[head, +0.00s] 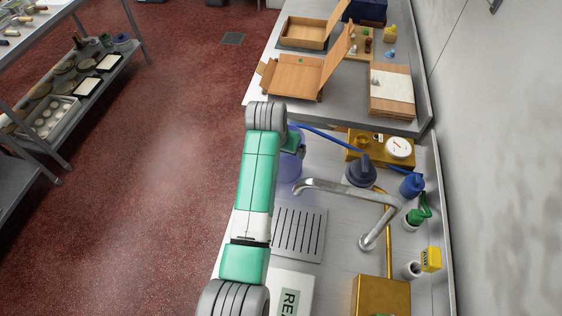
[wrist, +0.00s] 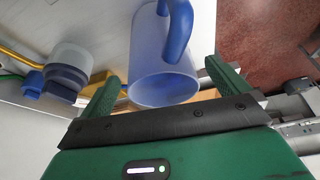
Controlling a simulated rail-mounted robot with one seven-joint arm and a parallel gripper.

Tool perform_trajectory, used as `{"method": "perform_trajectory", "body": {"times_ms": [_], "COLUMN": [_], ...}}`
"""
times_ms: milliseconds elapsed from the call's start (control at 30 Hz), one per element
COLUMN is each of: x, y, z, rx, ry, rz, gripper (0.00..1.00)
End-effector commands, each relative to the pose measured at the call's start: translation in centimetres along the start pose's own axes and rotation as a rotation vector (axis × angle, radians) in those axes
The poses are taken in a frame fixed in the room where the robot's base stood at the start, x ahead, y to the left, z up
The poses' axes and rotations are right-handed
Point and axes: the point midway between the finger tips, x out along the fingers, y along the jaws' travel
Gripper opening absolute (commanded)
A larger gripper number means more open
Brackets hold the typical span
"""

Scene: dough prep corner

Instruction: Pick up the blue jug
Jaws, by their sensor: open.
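The blue jug (wrist: 165,60) is translucent, with a darker blue handle (wrist: 178,32), and fills the upper middle of the wrist view. My gripper (wrist: 160,75) is open, with one green finger on each side of the jug. I cannot tell whether either finger touches it. In the head view the jug (head: 289,168) stands on the steel counter, partly hidden behind my arm. Only a bit of my green gripper (head: 291,143) shows there, at the jug's top.
A bent steel tap (head: 335,191) and a dark round knob-like item (head: 360,171) stand right of the jug. A brass-coloured unit with a dial (head: 399,148) is behind. A slotted drain (head: 298,234) lies in front. Wooden boxes (head: 303,76) stand on the farther counter.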

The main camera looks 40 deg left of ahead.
Motion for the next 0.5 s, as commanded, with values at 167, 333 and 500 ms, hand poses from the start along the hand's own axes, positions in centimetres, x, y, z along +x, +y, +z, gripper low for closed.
{"method": "perform_trajectory", "body": {"times_ms": [167,333,500], "x": [3.3,4.9,4.9], "y": [0.3,0.3,0.3], "z": [-0.3,-0.3,-0.3], "rx": [0.001,0.0,0.0], "ry": [-0.004,-0.001,0.0], "rz": [0.001,0.0,0.0], "gripper": [1.0,1.0,1.0]}}
